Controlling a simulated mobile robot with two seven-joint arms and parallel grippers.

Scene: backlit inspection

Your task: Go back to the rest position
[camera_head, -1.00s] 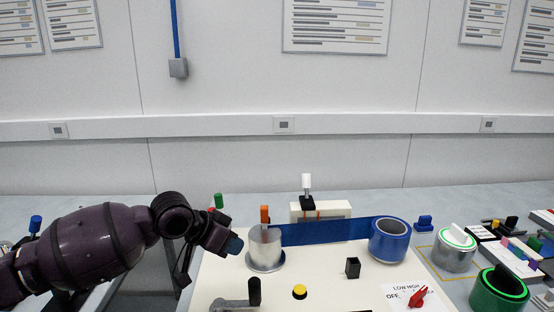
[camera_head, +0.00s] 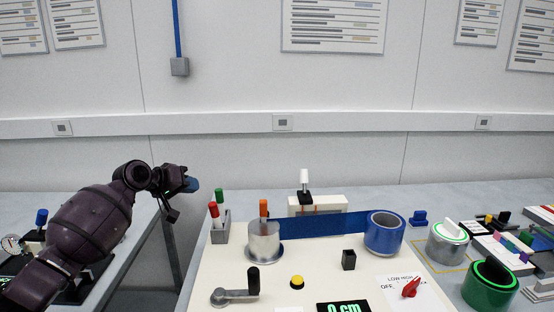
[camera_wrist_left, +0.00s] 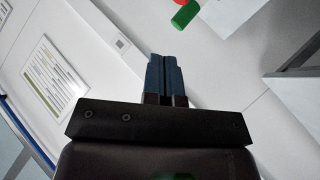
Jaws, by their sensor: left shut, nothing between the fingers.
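My left gripper (camera_head: 192,184) is raised at the left, above the gap between two tables, with its blue fingertips pointing right. In the left wrist view its two blue fingers (camera_wrist_left: 166,75) lie side by side, shut and empty. It touches nothing. My left arm (camera_head: 90,225) comes in from the lower left. My right gripper is in neither current view.
A white panel (camera_head: 250,272) holds a metal cup (camera_head: 264,243), a crank (camera_head: 235,295), a yellow button (camera_head: 297,282) and a red switch (camera_head: 411,288). A grey holder (camera_head: 220,229) with red and green pens stands nearest the gripper. A blue roll (camera_head: 385,233) stands right.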

